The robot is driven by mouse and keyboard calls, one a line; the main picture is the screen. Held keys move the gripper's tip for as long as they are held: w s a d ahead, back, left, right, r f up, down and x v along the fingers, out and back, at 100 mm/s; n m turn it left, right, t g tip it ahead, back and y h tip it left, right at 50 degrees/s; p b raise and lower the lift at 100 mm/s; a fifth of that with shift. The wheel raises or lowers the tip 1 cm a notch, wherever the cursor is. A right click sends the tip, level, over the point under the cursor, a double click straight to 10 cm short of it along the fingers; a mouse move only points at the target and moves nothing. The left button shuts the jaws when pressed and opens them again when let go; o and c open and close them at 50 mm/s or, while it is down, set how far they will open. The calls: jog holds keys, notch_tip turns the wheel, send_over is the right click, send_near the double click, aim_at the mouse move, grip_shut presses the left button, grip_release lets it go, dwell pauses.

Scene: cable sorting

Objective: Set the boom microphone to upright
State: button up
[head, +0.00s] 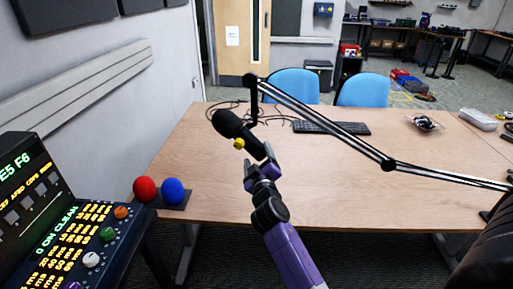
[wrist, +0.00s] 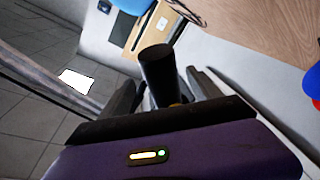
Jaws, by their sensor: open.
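The boom microphone (head: 229,123) hangs over the desk from a jointed black and silver boom arm (head: 325,122). It is tilted, its dark foam head to the upper left and its body running down to the right. A yellow knob (head: 239,143) shows beside its body. My gripper (head: 258,161) is at the lower end of the body, fingers open. In the wrist view a black cylinder (wrist: 157,68), apparently the microphone's body, stands between the open fingers of my gripper (wrist: 165,88). I cannot tell whether the fingers touch it.
The wooden desk (head: 330,195) holds a keyboard (head: 345,128), loose cables, and a red ball (head: 144,188) and blue ball (head: 173,190) at its left corner. A control panel (head: 80,235) stands at the lower left. Two blue chairs (head: 293,85) are behind the desk.

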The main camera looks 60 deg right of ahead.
jog(key=x, duration=0.5)
jog(key=shift+p, duration=0.3)
jog(key=shift+a, duration=0.1)
grip_shut()
